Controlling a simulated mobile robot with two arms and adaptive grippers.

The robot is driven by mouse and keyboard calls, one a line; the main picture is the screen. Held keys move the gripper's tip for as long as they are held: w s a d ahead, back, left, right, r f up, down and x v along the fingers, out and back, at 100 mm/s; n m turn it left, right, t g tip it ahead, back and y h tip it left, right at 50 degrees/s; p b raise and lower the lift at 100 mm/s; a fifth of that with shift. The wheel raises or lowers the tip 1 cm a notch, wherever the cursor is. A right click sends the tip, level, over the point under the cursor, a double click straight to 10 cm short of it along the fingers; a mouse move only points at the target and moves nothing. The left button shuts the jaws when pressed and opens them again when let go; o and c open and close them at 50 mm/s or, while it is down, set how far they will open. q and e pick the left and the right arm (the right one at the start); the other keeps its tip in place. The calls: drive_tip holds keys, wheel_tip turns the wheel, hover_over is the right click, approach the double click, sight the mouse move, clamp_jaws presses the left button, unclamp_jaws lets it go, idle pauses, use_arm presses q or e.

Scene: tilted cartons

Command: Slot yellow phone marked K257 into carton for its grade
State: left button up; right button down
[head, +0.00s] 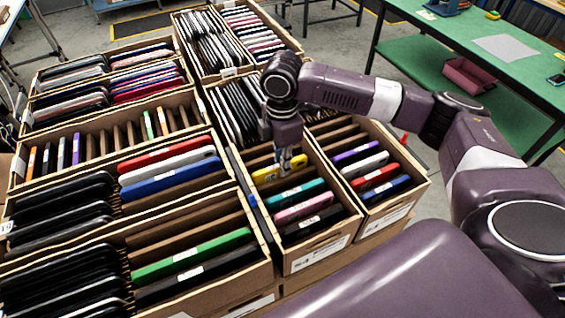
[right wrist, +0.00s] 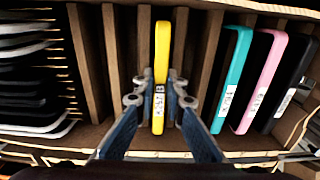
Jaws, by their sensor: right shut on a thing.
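The yellow phone (head: 268,174) stands on edge in a slot of the middle-right carton (head: 312,258), between cardboard dividers. In the right wrist view the yellow phone (right wrist: 162,50) has a white label facing me, too small to read surely. My right gripper (head: 286,160) comes down from above and is shut on it; in the right wrist view the fingers (right wrist: 160,98) are on both sides of its labelled end. How deep the phone sits is hard to tell. My left gripper is not in view.
The same carton holds teal (head: 300,194), pink (head: 304,207) and black (head: 312,223) phones towards the front. A carton on the right holds purple, white, red and blue phones (head: 391,187). More filled cartons lie left and behind. A green table (head: 440,60) stands at the right.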

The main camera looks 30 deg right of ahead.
drive_tip(key=c, duration=1.9)
unclamp_jaws()
drive_tip(key=shift+r, duration=0.1)
wheel_tip(320, 180, up, 12)
drive_tip(key=shift+w, duration=0.1)
wheel_tip(320, 180, up, 7)
